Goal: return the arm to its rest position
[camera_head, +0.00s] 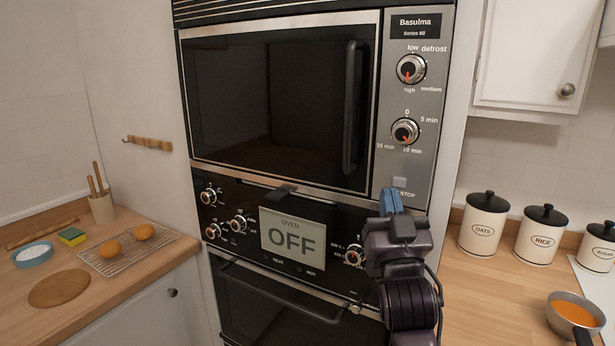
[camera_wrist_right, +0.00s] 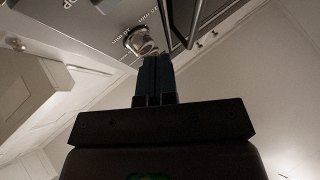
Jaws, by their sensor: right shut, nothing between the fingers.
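My right gripper (camera_head: 391,201) is in front of the oven unit, just below the microwave's STOP button (camera_head: 399,182). Its blue fingers are together and empty, pointing up in the head view. In the right wrist view the shut fingers (camera_wrist_right: 155,77) point toward the panel, with a round knob (camera_wrist_right: 140,41) just beyond them. I cannot tell whether the fingertips touch the panel. My right arm covers part of the oven's control panel. My left gripper is not in view.
The microwave (camera_head: 275,100) is closed, above an oven panel whose display (camera_head: 291,237) reads OFF. The left counter holds a rack (camera_head: 122,261) with two buns. The right counter holds canisters (camera_head: 485,225) and a pan of orange contents (camera_head: 575,313). A white cupboard (camera_head: 530,55) hangs upper right.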

